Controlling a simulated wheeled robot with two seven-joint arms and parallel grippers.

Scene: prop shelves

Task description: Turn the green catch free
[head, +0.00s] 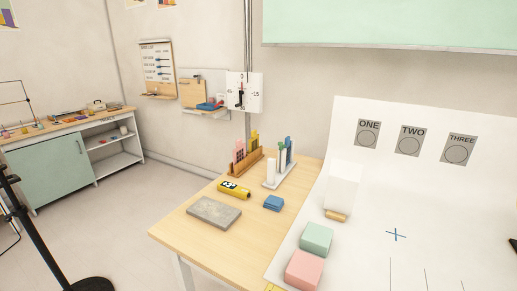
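I cannot make out a green catch in the head view. Green things that show are a pale green block (316,238) on the white sheet, a small green item (281,147) standing in a light rack, a green cabinet door (50,175) at the left and a pale green board (390,25) on the wall. Neither of my grippers can be made out. A small dark shape (514,244) is cut off by the right edge, and I cannot tell what it is.
The wooden table (185,228) holds a grey slab (214,212), a yellow cylinder (234,189), a blue block (273,203) and racks. A pink block (304,269) and a white box (342,187) stand on the white sheet (450,215). A dial panel (253,91) hangs behind.

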